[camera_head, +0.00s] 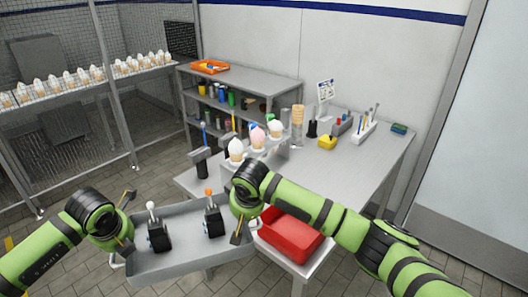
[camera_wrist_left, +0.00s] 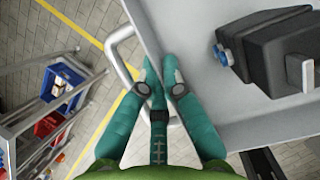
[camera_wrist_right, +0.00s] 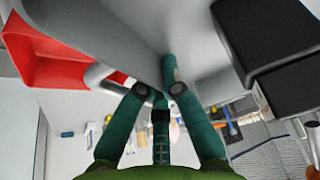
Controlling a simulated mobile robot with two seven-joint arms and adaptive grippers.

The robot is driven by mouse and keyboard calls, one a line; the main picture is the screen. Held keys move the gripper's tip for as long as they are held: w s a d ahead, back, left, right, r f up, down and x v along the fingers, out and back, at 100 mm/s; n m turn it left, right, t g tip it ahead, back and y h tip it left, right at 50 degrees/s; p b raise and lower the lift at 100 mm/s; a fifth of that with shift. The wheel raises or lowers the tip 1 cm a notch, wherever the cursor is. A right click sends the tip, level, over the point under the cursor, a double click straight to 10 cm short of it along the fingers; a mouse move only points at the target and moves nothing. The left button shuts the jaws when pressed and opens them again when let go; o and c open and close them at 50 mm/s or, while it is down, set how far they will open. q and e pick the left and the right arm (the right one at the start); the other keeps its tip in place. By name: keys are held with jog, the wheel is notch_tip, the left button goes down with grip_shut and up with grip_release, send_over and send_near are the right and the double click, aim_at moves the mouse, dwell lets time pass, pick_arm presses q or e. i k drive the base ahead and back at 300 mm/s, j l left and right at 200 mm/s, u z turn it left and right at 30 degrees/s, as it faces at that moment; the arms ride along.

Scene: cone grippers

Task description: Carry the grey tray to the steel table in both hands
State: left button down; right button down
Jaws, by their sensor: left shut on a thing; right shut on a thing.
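The grey tray (camera_head: 180,266) is at the lower middle of the head view, roughly level, with floor visible around it. It carries two black devices, one with a white knob (camera_head: 157,232) and one with an orange knob (camera_head: 212,219). My left gripper (camera_head: 129,246) is shut on the tray's left end; the left wrist view shows its teal fingers (camera_wrist_left: 160,75) at the tray wall beside a handle. My right gripper (camera_head: 240,226) is shut on the right end, its fingers (camera_wrist_right: 160,82) at the tray wall. The steel table (camera_head: 365,160) stands beyond and to the right.
A red bin (camera_head: 290,238) sits close to the tray's right end. Ice-cream cones (camera_head: 257,138) and tools stand on the steel table, whose right part (camera_head: 375,175) is bare. A shelf unit (camera_head: 240,80) is behind. A mesh fence (camera_head: 60,100) is at left.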

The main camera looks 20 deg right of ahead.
aim_at(318, 186)
jog(key=l+u, duration=0.1)
jog(key=l, duration=0.25)
jog(key=k+l, duration=0.15)
jog(key=l, duration=0.2)
jog(key=k+l+u, duration=0.15)
jog(key=l, duration=0.2)
jog(key=l+u, duration=0.1)
jog(key=l, duration=0.25)
jog(key=l+u, duration=0.2)
jog(key=l, duration=1.1)
jog(key=i+l+u, duration=0.1)
jog(key=l, duration=0.35)
jog(key=i+l+u, duration=0.1)
jog(key=l, duration=0.35)
jog(key=i+l+u, duration=0.1)
jog(key=l, duration=0.4)
jog(key=i+l+u, duration=0.1)
jog(key=l, duration=0.35)
jog(key=i, duration=0.1)
